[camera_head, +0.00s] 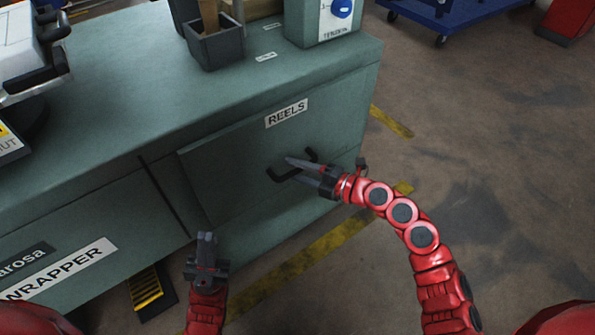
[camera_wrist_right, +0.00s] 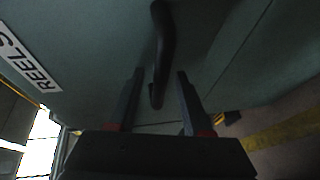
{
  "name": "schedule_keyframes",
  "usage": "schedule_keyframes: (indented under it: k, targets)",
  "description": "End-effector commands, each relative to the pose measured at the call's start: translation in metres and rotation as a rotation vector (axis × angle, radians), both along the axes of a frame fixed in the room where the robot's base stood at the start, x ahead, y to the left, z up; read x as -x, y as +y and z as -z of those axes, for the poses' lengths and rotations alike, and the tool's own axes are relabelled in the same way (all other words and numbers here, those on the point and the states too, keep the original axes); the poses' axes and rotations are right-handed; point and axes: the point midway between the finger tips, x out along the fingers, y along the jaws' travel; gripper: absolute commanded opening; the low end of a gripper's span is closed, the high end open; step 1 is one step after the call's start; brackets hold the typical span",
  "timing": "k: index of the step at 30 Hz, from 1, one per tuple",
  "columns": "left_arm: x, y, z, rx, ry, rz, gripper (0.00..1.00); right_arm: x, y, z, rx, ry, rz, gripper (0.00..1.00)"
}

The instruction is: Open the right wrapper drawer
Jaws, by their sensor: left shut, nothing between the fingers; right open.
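The right drawer (camera_head: 232,168) is a grey-green front with a "REELS" label (camera_head: 286,113), and it looks closed in the cabinet. Its black bar handle (camera_head: 276,174) also shows in the right wrist view (camera_wrist_right: 163,40). My right gripper (camera_head: 292,170) is open at the handle. In the right wrist view its two fingers (camera_wrist_right: 160,73) lie on either side of the handle, with gaps on both sides. Contact cannot be told. My left gripper (camera_head: 207,238) is shut and empty, below and left of the drawer front.
The cabinet top (camera_head: 150,85) carries a dark bin (camera_head: 215,48) and a grey-green box with a blue knob (camera_head: 342,8). A "WRAPPER" label (camera_head: 60,270) marks the left front. A blue cart (camera_head: 450,15) stands behind. The floor (camera_head: 500,150) at right is clear.

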Motion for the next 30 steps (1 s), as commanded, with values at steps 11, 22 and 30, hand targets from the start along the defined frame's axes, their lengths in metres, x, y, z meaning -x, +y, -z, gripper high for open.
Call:
schedule_keyframes:
  k: [11, 22, 30]
  targets:
    - [-0.0001, 0.0000, -0.0003, 0.000, 0.000, 0.000, 0.00, 0.0000, -0.0005, 0.0000, -0.001, 0.001, 0.000, 0.14]
    - [-0.0001, 0.0001, -0.0002, 0.000, 0.000, 0.000, 0.00, 0.0001, -0.0006, 0.0002, 0.000, 0.001, 0.000, 0.00]
    - [-0.0001, 0.0001, -0.0002, 0.000, 0.000, 0.000, 0.00, 0.0002, -0.0005, 0.0003, 0.000, 0.001, 0.000, 0.00]
